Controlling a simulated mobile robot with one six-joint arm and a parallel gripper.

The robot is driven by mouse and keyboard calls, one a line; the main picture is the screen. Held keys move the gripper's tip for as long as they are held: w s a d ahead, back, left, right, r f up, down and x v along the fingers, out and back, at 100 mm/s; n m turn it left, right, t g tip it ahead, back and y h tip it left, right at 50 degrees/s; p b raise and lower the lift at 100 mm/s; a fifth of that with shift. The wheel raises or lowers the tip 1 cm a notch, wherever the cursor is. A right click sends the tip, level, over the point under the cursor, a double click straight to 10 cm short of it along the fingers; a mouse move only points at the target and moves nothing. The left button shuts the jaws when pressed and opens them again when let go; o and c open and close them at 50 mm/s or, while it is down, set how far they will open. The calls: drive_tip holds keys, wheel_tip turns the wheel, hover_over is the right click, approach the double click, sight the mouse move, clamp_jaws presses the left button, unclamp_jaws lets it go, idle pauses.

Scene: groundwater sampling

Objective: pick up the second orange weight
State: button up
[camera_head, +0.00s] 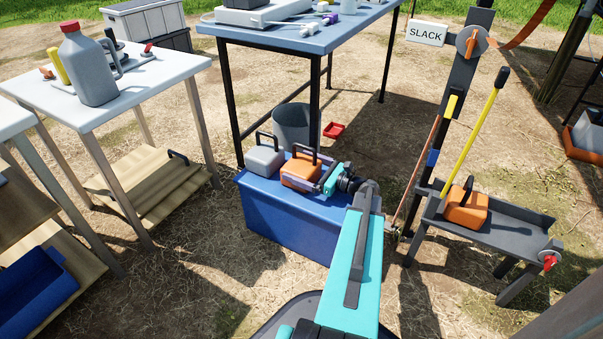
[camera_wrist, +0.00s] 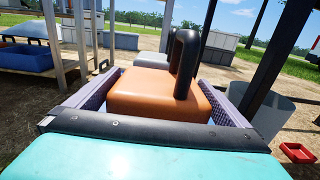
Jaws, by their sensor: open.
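An orange weight (camera_head: 301,172) with a dark handle sits on the blue box (camera_head: 290,222), next to a grey weight (camera_head: 264,158). Another orange weight (camera_head: 466,210) sits on the dark tray of the stand at right. My gripper (camera_head: 322,176) is at the orange weight on the blue box. In the wrist view my gripper (camera_wrist: 165,92) is open, with a purple-padded finger on each side of that orange weight (camera_wrist: 150,92) and its handle upright between them. I cannot tell whether the pads touch it.
A grey bucket (camera_head: 295,128) and a small red tray (camera_head: 334,130) stand behind the blue box. A blue-topped table (camera_head: 310,38) rises behind. A white table (camera_head: 150,75) with a grey jug (camera_head: 88,68) is at left. The stand (camera_head: 505,232) with a yellow lever is at right.

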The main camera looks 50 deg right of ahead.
sight(301, 164)
idle(0.3)
drive_tip(key=c, duration=1.8)
drive_tip(key=shift+o, duration=0.2)
drive_tip(key=shift+r, duration=0.15)
drive_tip(key=shift+r+p, duration=2.6)
drive_tip(key=shift+r, duration=2.4)
